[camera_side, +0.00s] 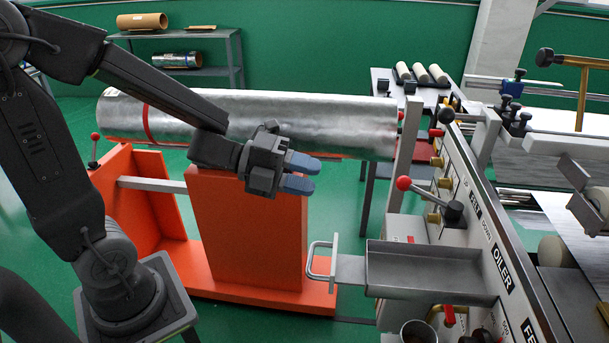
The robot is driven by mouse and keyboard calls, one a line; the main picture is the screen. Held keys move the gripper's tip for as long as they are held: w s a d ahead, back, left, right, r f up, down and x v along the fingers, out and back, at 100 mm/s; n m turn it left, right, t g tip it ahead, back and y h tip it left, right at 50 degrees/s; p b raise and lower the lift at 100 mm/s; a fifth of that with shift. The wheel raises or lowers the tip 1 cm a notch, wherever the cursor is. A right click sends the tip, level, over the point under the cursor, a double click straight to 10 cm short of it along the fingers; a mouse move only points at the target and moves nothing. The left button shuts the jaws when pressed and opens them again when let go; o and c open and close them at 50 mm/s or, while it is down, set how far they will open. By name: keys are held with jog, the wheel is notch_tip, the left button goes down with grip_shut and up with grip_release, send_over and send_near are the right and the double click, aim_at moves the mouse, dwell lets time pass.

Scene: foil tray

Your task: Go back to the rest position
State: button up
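My gripper (304,174) is in the middle of the view, in front of the large foil roll on its orange stand. Its two blue-grey fingers point right and are spread apart with a gap between them. Nothing shows between the fingers. The metal tray (425,268) with a bar handle (320,262) sticks out from the machine, below and to the right of my gripper. The gripper is apart from the tray and its handle.
The foil roll (300,120) lies across the orange stand (250,235) behind my gripper. The machine panel (480,215) carries a red-knobbed lever (404,183) to the right. A metal cup (418,332) is below the tray. Open space lies between gripper and tray handle.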

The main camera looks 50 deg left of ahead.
jog(key=w+a+r+n+t+y, duration=0.1)
jog(key=a+r+n+t+y, duration=0.25)
jog(key=a+n+y, duration=0.65)
jog(key=s+d+n+g, duration=0.3)
jog(key=s+n, duration=0.3)
jog(key=n, duration=0.2)
jog(key=s+d+f+n+g+y, duration=0.1)
jog(key=s+d+n+g, duration=0.2)
jog(key=s+n+g, duration=0.3)
jog(key=s+n, duration=0.1)
jog(key=n, duration=0.2)
jog(key=shift+s+d+f, duration=0.15)
jog(key=shift+s+f, duration=0.05)
jog(key=shift+s, duration=0.05)
dwell(0.4)
